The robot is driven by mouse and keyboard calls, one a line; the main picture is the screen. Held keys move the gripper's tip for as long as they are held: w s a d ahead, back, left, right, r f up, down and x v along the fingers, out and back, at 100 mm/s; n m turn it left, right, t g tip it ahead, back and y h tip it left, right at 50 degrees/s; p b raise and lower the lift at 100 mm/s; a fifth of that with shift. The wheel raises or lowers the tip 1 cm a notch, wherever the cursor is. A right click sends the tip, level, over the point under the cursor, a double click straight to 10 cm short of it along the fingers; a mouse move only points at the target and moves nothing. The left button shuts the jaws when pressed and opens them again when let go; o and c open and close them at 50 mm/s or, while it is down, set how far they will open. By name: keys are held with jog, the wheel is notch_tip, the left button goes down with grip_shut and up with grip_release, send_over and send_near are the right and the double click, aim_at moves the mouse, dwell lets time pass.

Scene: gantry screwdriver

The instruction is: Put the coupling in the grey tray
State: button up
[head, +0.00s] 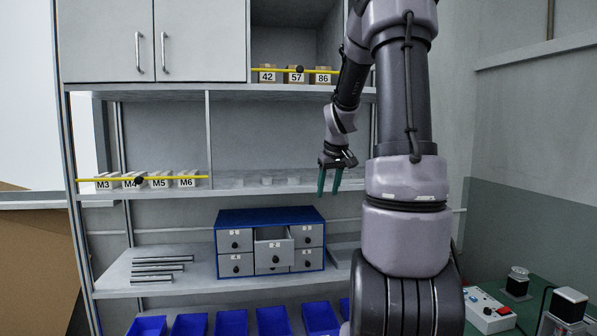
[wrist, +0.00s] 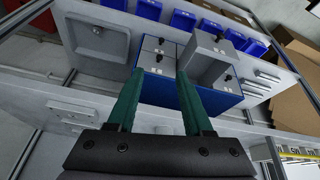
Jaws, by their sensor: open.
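My gripper (head: 329,184) is open, its two green fingers pointing down in front of the shelves, above and right of the blue drawer cabinet. In the wrist view nothing shows between the fingertips (wrist: 160,76). The grey tray (wrist: 84,58) lies left of the cabinet in the wrist view; in the head view it is partly seen right of the cabinet (head: 345,255). A small round thing (wrist: 97,30) sits in the tray; it may be the coupling, but it is too small to be sure. No other coupling is clearly visible.
The blue cabinet (head: 270,213) has its upper middle drawer (head: 272,252) pulled out. Blue bins (head: 232,322) line the shelf below. Rods (head: 155,268) lie at left. Labelled blocks (head: 160,181) and small pale pieces (head: 266,181) stand on the shelf above.

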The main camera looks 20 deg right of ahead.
jog(key=s+a+r+m+t+y, duration=0.1)
jog(key=s+a+r, duration=0.4)
jog(key=s+a, duration=0.5)
jog(key=s+a+r+m+t+y, duration=0.1)
jog(key=s+a+r, duration=0.4)
jog(key=s+a, duration=0.5)
jog(key=s+m, duration=0.1)
jog(key=s, duration=0.1)
jog(key=shift+s+r+m+t+y, duration=0.15)
jog(key=shift+s+m+t+y, duration=0.15)
jog(key=shift+s+m+y, duration=0.1)
jog(key=shift+a, duration=0.1)
